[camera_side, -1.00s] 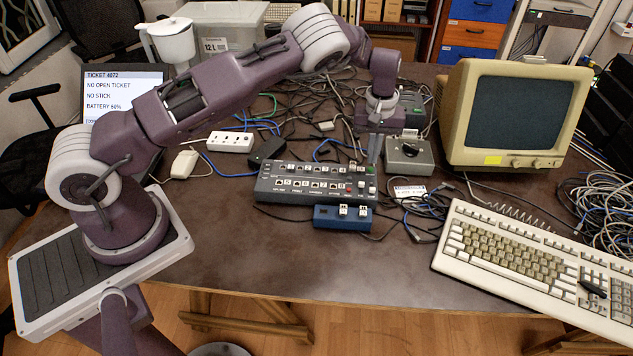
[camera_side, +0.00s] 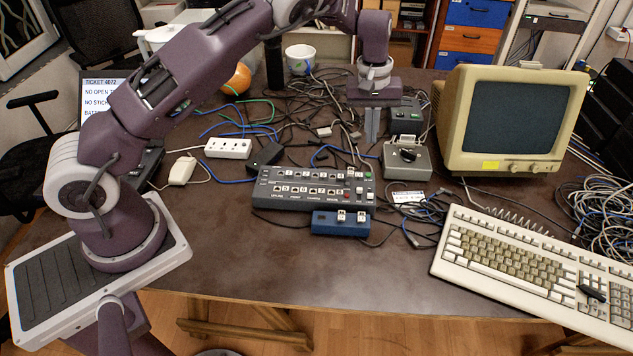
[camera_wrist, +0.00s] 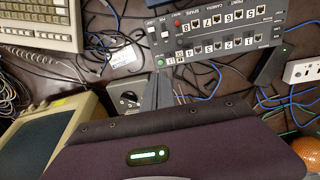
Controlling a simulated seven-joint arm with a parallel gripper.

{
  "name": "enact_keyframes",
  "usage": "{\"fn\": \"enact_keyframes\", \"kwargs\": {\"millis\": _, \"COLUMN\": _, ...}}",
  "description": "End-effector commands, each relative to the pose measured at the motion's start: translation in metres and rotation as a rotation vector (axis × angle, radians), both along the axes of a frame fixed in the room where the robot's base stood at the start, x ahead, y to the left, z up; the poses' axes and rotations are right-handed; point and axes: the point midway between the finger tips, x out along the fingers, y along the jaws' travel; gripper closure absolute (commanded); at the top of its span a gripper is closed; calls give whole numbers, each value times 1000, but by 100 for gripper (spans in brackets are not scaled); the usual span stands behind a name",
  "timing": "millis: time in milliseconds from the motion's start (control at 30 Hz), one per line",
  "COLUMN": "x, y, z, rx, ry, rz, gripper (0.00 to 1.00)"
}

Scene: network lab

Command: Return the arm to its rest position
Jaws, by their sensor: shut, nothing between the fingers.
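A dark grey port box (camera_side: 262,190) lies at the table's middle, with two rows of numbered ports. At its right end are a red button (camera_side: 347,191), small white switches and a green button or lamp (camera_side: 368,174). The box shows upside down in the wrist view (camera_wrist: 205,58), with the green part (camera_wrist: 160,62) near my fingertips. A smaller grey box with a black knob (camera_side: 407,156) stands to its right, partly hidden by my gripper in the wrist view (camera_wrist: 118,95). My gripper (camera_side: 372,138) is shut and empty, pointing down behind the port box's right end, apparently above it.
A beige monitor (camera_side: 515,120) and keyboard (camera_side: 530,262) stand right. Cables (camera_side: 300,105) clutter the back. A white power strip (camera_side: 228,148) lies left.

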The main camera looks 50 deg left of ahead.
Motion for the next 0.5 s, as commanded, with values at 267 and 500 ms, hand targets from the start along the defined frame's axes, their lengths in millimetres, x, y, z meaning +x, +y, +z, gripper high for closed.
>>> {"fn": "enact_keyframes", "kwargs": {"millis": 267, "x": -132, "y": -17, "z": 196, "rx": -121, "ry": -195, "rz": -217, "gripper": 100}}
{"fn": "enact_keyframes", "kwargs": {"millis": 500, "x": -297, "y": -32, "z": 242, "rx": 34, "ry": -374, "rz": -562, "gripper": 100}}
